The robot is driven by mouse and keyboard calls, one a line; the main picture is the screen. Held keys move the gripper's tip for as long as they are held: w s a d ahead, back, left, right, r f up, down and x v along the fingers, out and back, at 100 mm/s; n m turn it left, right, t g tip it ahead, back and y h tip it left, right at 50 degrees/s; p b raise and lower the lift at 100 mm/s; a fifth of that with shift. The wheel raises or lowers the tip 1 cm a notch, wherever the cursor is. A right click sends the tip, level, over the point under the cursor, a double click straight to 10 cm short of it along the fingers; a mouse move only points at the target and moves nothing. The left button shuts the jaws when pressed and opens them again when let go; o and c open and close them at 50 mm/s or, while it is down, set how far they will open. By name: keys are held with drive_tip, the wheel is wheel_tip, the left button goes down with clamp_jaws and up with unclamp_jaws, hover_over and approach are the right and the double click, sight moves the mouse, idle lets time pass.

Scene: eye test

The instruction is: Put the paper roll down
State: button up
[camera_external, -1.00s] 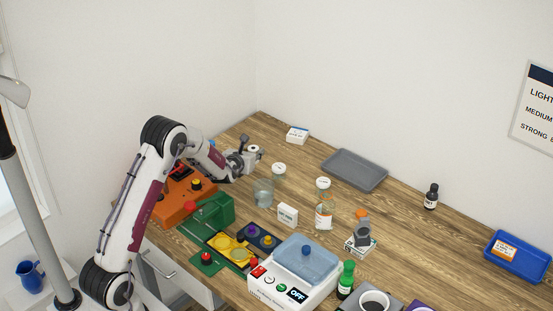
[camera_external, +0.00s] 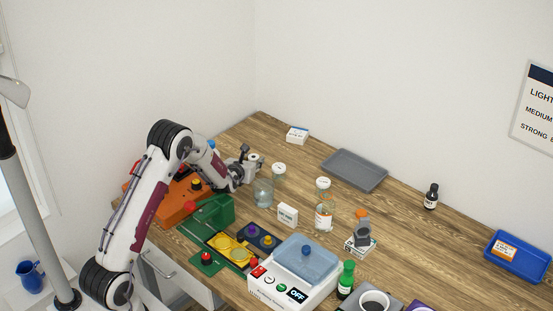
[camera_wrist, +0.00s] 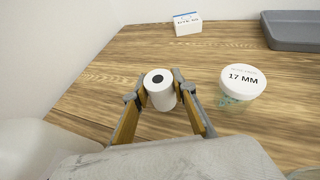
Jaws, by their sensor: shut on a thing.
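The paper roll (camera_wrist: 160,94) is a small white cylinder with a dark core hole. It is upright between the two fingers of my gripper (camera_wrist: 160,92) in the wrist view, and the fingers are shut on it. In the external view the roll (camera_external: 253,158) shows at the end of my gripper (camera_external: 249,162), near the back left part of the wooden table (camera_external: 310,158). I cannot tell whether its base touches the table.
A white-lidded jar marked 17 MM (camera_wrist: 242,82) stands close to the right of the roll. A small white box (camera_external: 297,135) and a grey tray (camera_external: 354,170) are farther back. A glass beaker (camera_external: 262,192) stands in front of my gripper. Bare wood lies left of the roll.

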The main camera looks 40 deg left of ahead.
drive_tip(key=shift+f, duration=0.25)
drive_tip(key=shift+s+f, duration=0.25)
drive_tip(key=shift+f, duration=0.35)
drive_tip(key=o, duration=1.1)
drive_tip(key=shift+c, duration=0.2)
drive_tip(key=shift+r, duration=0.6)
drive_tip(key=shift+r+v, duration=0.15)
drive_tip(key=shift+v, duration=1.7)
drive_tip(key=shift+r+v, duration=0.15)
drive_tip(key=shift+v, duration=1.7)
drive_tip(key=shift+w+d+r, duration=0.1)
drive_tip(key=shift+w+d, duration=0.05)
drive_tip(key=shift+w, duration=0.1)
